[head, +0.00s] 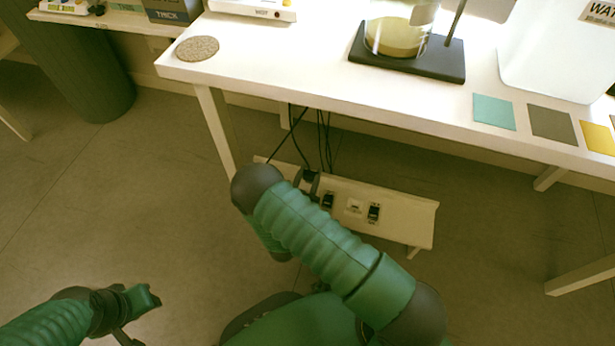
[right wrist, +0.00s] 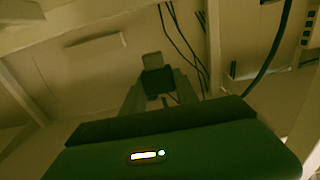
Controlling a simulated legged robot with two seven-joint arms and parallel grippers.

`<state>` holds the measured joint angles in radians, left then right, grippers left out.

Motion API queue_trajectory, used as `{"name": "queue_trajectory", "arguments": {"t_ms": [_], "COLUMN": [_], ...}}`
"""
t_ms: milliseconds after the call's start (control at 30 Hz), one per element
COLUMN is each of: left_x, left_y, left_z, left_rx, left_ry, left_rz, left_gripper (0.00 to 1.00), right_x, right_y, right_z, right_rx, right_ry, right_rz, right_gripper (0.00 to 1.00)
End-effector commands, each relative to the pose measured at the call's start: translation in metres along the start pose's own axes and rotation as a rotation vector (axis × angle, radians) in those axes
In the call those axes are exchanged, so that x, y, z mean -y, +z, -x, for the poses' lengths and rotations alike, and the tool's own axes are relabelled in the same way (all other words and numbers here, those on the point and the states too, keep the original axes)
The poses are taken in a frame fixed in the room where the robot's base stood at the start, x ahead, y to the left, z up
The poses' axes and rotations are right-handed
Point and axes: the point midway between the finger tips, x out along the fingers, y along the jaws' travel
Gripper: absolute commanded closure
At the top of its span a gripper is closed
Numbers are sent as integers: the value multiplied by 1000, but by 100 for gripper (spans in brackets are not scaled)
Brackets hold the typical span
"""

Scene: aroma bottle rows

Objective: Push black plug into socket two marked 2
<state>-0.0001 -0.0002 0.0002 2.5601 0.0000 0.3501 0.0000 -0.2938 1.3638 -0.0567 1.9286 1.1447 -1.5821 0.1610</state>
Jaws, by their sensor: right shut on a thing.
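The pale socket board (head: 415,223) lies low beneath the table. Black inserts (head: 328,201) and (head: 374,212) flank a white socket (head: 354,205); their marks are too small to read. My right arm crosses in front of the board's left part. My right gripper (right wrist: 158,98), seen in the right wrist view, is shut on the black plug (right wrist: 157,82). In the head view a dark shape by the board's left part is probably this plug (head: 309,180). Whether the plug touches a socket is unclear. My left gripper (head: 140,308) is low at the left, away from the board.
The white table (head: 290,62) overhangs the board, with its leg (head: 214,135) to the left. Black cables (head: 321,140) hang behind the board. A beaker (head: 395,38) on a black stand and coloured squares (head: 494,112) are on top.

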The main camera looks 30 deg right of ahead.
Motion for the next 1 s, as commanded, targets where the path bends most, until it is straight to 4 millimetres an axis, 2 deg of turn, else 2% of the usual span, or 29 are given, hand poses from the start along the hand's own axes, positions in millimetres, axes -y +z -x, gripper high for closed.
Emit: {"name": "queue_trajectory", "arguments": {"t_ms": [200,700,1000], "left_x": [0,0,0], "left_y": [-1,9,9], "left_z": [4,-36,-39], "left_rx": [0,0,0], "left_ry": [0,0,0], "left_rz": [0,0,0], "left_gripper": [64,64,64], "right_x": [1,0,1], "right_y": [-1,53,58], "right_z": [0,0,0], "right_rx": [-1,0,-1], "right_ry": [0,-1,-1], "right_rz": [0,0,-1], "right_gripper": [100,100,100]}}
